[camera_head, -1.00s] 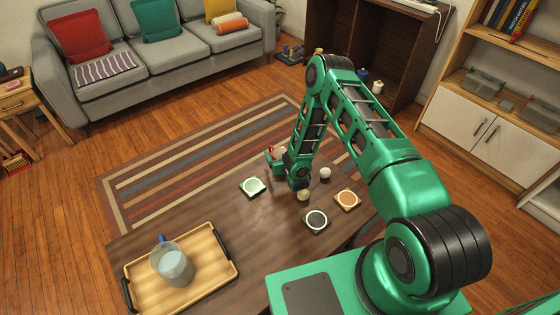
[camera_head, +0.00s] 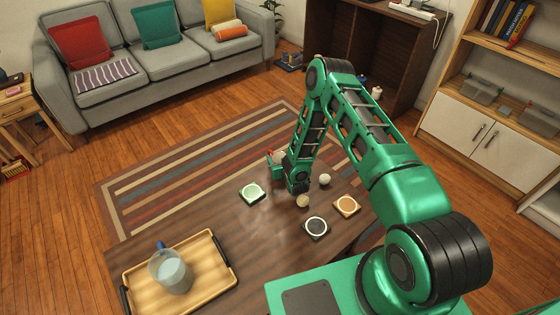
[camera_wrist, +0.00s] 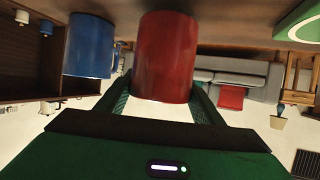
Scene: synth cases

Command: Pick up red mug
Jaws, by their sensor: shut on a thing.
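The red mug (camera_wrist: 167,50) fills the middle of the wrist view, which looks upside down. My gripper (camera_wrist: 164,98) has one green finger on each side of the mug and is shut on it. In the head view my gripper (camera_head: 277,167) is at the far edge of the wooden table, low near its top. Only a small red patch of the mug (camera_head: 270,153) shows there; my arm and gripper hide the rest. I cannot tell whether the mug touches the table.
A blue mug (camera_wrist: 90,45) stands close beside the red one. Green (camera_head: 252,194), black (camera_head: 316,227) and orange (camera_head: 347,206) coasters lie near my gripper, with small pale objects (camera_head: 303,201) among them. A tray (camera_head: 223,262) with a clear pitcher (camera_head: 172,274) is at the front left.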

